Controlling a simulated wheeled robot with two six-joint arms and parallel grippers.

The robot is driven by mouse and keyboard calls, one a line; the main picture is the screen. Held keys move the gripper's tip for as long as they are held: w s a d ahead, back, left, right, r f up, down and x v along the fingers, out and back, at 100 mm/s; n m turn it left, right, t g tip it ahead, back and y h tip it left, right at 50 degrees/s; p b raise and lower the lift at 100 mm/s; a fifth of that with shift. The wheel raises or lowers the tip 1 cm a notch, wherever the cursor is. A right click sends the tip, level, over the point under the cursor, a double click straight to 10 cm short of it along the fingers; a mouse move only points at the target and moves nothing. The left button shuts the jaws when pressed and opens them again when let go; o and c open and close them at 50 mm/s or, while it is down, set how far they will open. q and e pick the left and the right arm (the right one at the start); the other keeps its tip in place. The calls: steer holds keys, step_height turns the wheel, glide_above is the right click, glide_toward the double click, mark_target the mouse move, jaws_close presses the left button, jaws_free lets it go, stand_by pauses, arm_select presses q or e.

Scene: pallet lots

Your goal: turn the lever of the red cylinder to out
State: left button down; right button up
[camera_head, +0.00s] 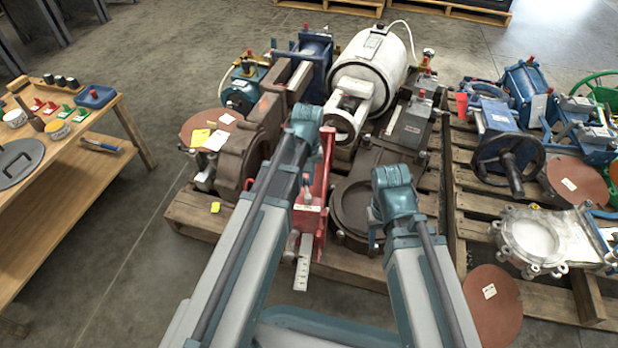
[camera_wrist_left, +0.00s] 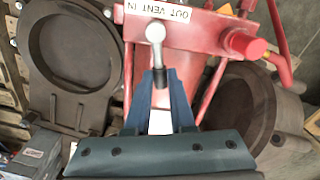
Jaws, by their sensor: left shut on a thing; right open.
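The red cylinder (camera_head: 316,190) stands on the left pallet, partly hidden behind my left arm. In the left wrist view its red body (camera_wrist_left: 195,35) carries a white plate (camera_wrist_left: 173,13) marked OUT, VENT and IN. The silver lever (camera_wrist_left: 156,34) starts beside the plate's middle and runs down the picture to a dark grip. My left gripper (camera_wrist_left: 160,84) is shut on the lever's dark end. Which mark the lever is set to, I cannot tell. In the head view my left forearm hides that gripper. My right gripper (camera_head: 375,236) is mostly hidden below its wrist, open, over the brown valve.
A brown round-mouthed valve (camera_head: 352,218) lies right of the red cylinder. A white cylinder (camera_head: 377,62) and brown and blue equipment crowd behind. A second pallet (camera_head: 473,205) at right holds more valves. A wooden table (camera_head: 62,190) is at left, with clear floor between.

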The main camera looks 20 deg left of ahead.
arm_select(q)
steer(key=shift+s+a+n, duration=0.2)
steer(key=shift+a+n, duration=0.1)
steer(key=shift+n, duration=0.55)
steer(key=shift+s+a+n, duration=0.25)
steer(key=shift+a+n, duration=0.1)
steer(key=shift+n, duration=0.55)
steer(key=shift+s+a+n, duration=0.2)
steer(key=shift+a+n, duration=0.1)
steer(key=shift+n, duration=0.55)
steer(key=c, duration=0.8)
jaws_free()
steer(key=shift+o, duration=0.2)
steer(key=shift+r, duration=0.1)
step_height(320, 180, up, 14)
steer(key=p, duration=1.3)
steer(key=shift+f+p, duration=0.2)
steer(key=shift+p, duration=0.2)
steer(key=shift+d, duration=0.15)
